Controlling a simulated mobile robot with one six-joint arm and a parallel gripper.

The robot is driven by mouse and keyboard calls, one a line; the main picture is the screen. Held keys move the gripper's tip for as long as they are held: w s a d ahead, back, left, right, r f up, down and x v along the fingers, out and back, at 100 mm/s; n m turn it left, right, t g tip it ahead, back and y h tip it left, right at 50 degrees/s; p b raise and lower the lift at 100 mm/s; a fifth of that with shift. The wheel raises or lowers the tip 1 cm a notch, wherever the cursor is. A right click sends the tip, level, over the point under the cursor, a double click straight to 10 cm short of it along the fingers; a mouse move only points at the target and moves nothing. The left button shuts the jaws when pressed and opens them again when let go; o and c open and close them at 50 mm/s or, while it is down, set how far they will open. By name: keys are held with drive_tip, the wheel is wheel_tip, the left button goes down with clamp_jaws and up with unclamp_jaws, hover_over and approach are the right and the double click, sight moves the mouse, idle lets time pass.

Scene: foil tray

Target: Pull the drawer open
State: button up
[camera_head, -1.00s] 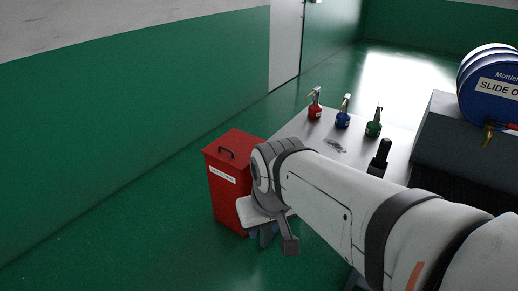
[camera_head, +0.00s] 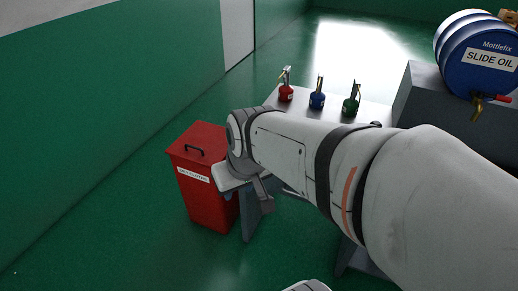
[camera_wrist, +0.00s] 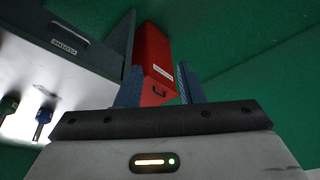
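My arm hides the drawer in the head view. My gripper (camera_wrist: 158,68) has two blue fingers standing apart with nothing between them. It is to the right of the drawer handle in the wrist view and apart from it. In the head view my wrist is beside the bench's near left corner, and the fingertips cannot be made out clearly.
A red lidded bin (camera_head: 207,200) stands close beside my wrist; it also shows behind the fingers in the wrist view (camera_wrist: 153,50). Several oil cans (camera_head: 317,100) stand on the bench (camera_head: 373,112). A blue slide oil barrel (camera_head: 478,75) is at the right. Green floor at the left is clear.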

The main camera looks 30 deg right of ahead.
drive_tip(key=w+d+f+t+h+b, duration=0.1)
drive_tip(key=w+d+f+t+b, duration=0.15)
drive_tip(key=w+f+b, duration=0.5)
drive_tip(key=w+d+f+t+h+b, duration=0.1)
drive_tip(key=w+d+f+t+b, duration=0.15)
drive_tip(key=w+f, duration=0.85)
drive_tip(key=w+d+f+t+h+b, duration=0.2)
drive_tip(key=w+d+f+h+b, duration=0.35)
drive_tip(key=d+f, duration=0.4)
drive_tip(key=s+d+f+n+g+h+b, duration=0.2)
drive_tip(key=s+d+f+g+h+b, duration=0.3)
drive_tip(key=s+d+f+h+b, duration=0.6)
drive_tip(key=shift+h, duration=0.45)
drive_tip(key=w+d, duration=0.1)
drive_tip(key=d, duration=0.1)
drive_tip(key=w+d, duration=0.1)
drive_tip(key=d, duration=0.1)
drive_tip(key=w+d+p, duration=0.1)
drive_tip(key=w, duration=0.1)
drive_tip(key=shift+d+f, duration=0.1)
drive_tip(key=shift+d, duration=0.3)
clamp_jaws()
